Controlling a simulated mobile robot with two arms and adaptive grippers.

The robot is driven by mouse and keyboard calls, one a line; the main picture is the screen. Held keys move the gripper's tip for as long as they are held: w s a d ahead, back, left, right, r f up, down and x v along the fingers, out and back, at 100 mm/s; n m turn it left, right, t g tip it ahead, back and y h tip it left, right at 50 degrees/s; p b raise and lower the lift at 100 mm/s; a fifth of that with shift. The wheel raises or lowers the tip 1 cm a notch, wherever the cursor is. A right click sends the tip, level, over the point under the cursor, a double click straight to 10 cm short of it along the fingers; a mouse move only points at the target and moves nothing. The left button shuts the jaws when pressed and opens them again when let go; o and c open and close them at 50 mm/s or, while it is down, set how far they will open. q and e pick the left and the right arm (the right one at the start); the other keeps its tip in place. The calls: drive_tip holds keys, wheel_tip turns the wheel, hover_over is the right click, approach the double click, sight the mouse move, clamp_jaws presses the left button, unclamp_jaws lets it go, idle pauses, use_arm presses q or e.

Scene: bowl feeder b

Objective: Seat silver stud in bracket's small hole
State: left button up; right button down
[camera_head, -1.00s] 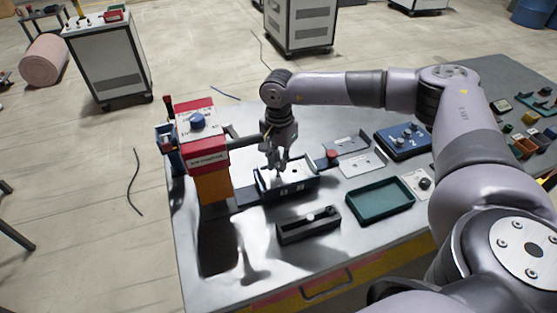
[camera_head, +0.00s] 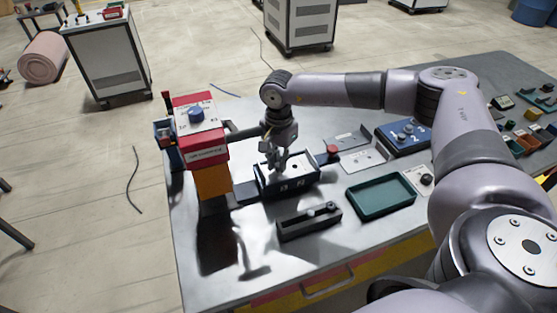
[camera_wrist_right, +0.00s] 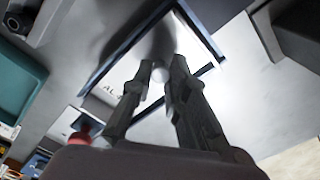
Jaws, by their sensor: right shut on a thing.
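My right gripper (camera_head: 274,162) is over the left part of a dark open-topped fixture (camera_head: 290,188), pointing down. A pale plate, which appears to be the bracket (camera_head: 298,168), lies inside the fixture with a dark hole showing. In the right wrist view, the right gripper's fingers (camera_wrist_right: 162,80) are closed on a small rounded silver stud (camera_wrist_right: 160,74), only its end showing. The pale plate (camera_wrist_right: 205,98) shows beyond the fingertips. I cannot tell whether the stud touches the plate, and the small hole is not clearly visible. My left gripper is not in view.
A red-and-orange machine (camera_head: 208,150) stands left of the fixture. A black block (camera_head: 308,222) lies in front and a green tray (camera_head: 380,194) to the right. A red knob (camera_head: 333,152) and a blue numbered box (camera_head: 403,138) are behind. The table's front left is clear.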

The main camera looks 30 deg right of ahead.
drive_tip(key=shift+f+b, duration=0.3)
drive_tip(key=shift+f, duration=0.25)
drive_tip(key=c, duration=1.5)
unclamp_jaws()
